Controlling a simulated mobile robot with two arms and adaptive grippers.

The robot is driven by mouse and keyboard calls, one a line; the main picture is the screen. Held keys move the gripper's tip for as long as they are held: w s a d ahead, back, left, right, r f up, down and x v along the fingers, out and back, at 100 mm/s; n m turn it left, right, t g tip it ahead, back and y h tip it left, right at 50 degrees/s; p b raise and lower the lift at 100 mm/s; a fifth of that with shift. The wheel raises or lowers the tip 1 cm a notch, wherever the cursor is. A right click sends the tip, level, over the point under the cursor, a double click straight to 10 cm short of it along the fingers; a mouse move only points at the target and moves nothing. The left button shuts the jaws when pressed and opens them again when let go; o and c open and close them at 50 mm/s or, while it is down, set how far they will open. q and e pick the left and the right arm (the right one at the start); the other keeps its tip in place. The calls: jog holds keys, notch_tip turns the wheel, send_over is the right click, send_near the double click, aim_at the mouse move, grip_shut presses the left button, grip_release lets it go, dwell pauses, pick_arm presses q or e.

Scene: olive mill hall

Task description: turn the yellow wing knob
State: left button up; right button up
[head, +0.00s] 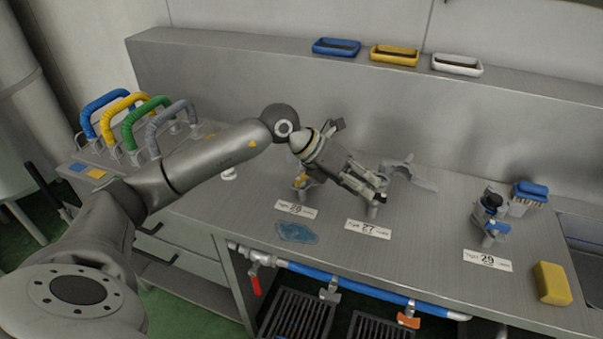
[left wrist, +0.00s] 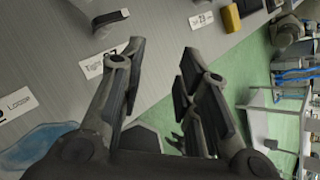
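The yellow wing knob (head: 301,182) shows only as a small yellow part on a fitting on the bench, above the left label plate. My left gripper hides much of it. My left gripper (head: 371,188) is to its right, over the label 27 plate (head: 368,229), with its fingers pointing right and down. In the left wrist view the gripper (left wrist: 161,58) has its two fingers apart with nothing between them. The yellow knob cannot be made out in that view. My right gripper is not in view.
A blue-winged fitting (head: 495,228) stands at label 29 (head: 487,260). Coloured hose loops (head: 150,130) stand at left.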

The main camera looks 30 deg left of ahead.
aim_at(302, 175)
pick_arm(q)
jog(key=a+r+n+g+y, duration=0.15)
jog(key=a+y, duration=0.55)
jog(key=a, duration=1.1)
jog(key=x, duration=0.3)
jog(key=p+x, duration=0.1)
jog(key=x, duration=0.3)
jog(key=p+x, duration=0.1)
jog(key=x, duration=0.3)
jog(key=shift+a, duration=0.3)
jog(key=shift+c, duration=0.2)
grip_shut()
